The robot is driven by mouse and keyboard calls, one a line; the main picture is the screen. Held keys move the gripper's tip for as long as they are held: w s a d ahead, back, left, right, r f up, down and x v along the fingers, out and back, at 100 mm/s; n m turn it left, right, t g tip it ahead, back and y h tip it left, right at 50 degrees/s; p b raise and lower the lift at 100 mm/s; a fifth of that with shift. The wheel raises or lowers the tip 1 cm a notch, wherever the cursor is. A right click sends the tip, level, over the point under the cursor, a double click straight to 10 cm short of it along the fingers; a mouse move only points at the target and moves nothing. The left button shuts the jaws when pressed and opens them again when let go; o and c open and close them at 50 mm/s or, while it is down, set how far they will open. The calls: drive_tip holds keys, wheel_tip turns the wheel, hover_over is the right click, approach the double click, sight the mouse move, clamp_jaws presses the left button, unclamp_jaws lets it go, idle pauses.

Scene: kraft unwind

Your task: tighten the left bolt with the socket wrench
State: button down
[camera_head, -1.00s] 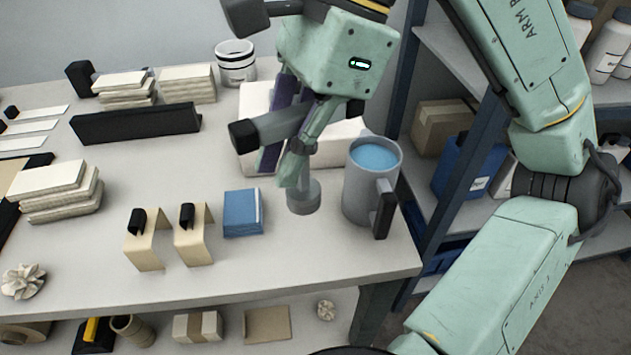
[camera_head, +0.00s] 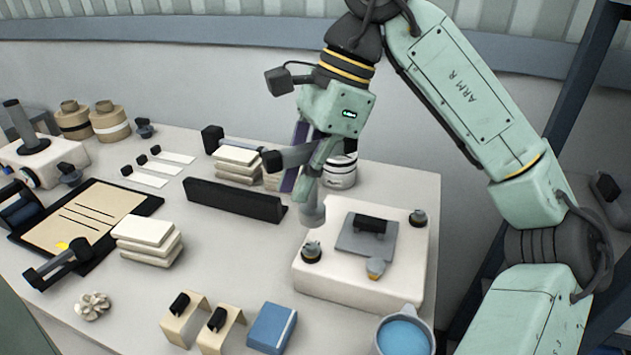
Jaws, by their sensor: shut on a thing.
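My gripper (camera_head: 312,180) is shut on the socket wrench (camera_head: 312,212), whose grey socket end hangs down and whose dark handle points left. The left bolt (camera_head: 311,251) stands at the left edge of the white block (camera_head: 340,285), with a dark collar around it. The socket end shows just above the left bolt in the picture, with a small gap visible between them. Exact alignment in depth cannot be told. A grey plate (camera_head: 352,241) with a black grip (camera_head: 371,224) lies on the block. My fingers hide part of the wrench.
Another bolt (camera_head: 418,217) is at the block's back right, and a tan-based knob (camera_head: 376,267) is at its front. A black bar (camera_head: 234,200), paper stacks (camera_head: 148,239) and a striped jar (camera_head: 340,170) are nearby.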

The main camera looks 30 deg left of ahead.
sight(302, 208)
drive_tip(key=shift+a, duration=0.15)
drive_tip(key=shift+f+b, duration=2)
drive_tip(key=shift+f, duration=0.5)
drive_tip(key=shift+f+b, duration=0.65)
drive_tip(key=shift+f, duration=0.2)
idle(0.6)
drive_tip(key=shift+w+a+f+m+y+b, duration=0.15)
drive_tip(key=shift+m+y+b, duration=0.15)
drive_tip(key=shift+m+b, duration=0.35)
drive_tip(key=shift+m, duration=0.45)
drive_tip(key=shift+t, duration=0.3)
